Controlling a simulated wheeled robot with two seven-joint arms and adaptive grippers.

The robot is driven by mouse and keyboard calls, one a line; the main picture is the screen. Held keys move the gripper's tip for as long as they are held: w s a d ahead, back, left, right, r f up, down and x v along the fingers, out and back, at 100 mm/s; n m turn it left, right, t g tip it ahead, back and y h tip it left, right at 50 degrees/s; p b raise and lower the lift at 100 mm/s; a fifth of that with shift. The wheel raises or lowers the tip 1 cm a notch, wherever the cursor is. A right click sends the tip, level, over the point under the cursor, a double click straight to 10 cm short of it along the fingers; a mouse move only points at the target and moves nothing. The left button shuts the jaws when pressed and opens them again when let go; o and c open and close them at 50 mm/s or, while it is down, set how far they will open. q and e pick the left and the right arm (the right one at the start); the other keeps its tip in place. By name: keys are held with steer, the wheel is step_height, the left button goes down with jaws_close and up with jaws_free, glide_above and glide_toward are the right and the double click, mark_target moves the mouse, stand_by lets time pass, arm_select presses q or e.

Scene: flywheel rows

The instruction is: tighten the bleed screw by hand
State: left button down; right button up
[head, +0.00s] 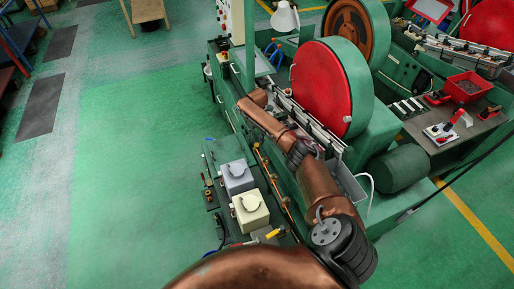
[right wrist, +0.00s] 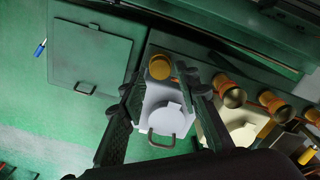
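No part is marked clearly as the bleed screw. An orange-yellow round knob (right wrist: 160,67) shows in the right wrist view at the far end of a grey box (right wrist: 165,118) with a round lid. My right gripper (right wrist: 163,83) is open and empty, its two dark fingers spread to either side of the knob and box. I see no contact; the height above them is hard to tell. In the head view my right arm reaches over the machine and its fingers are not clear. The grey box (head: 237,177) also shows there. My left gripper is not in view.
A cream box (head: 250,212) stands beside the grey one. Several brass fittings (right wrist: 229,92) line the machine side close by. A flat green hatch (right wrist: 90,58) has a handle. A large red flywheel (head: 320,85) rises behind my arm. Green floor (head: 135,170) at left is clear.

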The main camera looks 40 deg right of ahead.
mark_target(257, 145)
steer(key=shift+n, duration=0.8)
steer(key=shift+f, duration=0.15)
steer(key=shift+f+b, duration=1.2)
steer(key=shift+f, duration=0.2)
steer(key=shift+c, duration=0.7)
jaws_close()
steer(key=shift+r+m+p, duration=0.15)
steer(key=shift+m+p, duration=0.65)
steer(key=shift+m, duration=0.4)
steer(key=shift+m+p, duration=0.45)
steer(key=shift+m, duration=0.95)
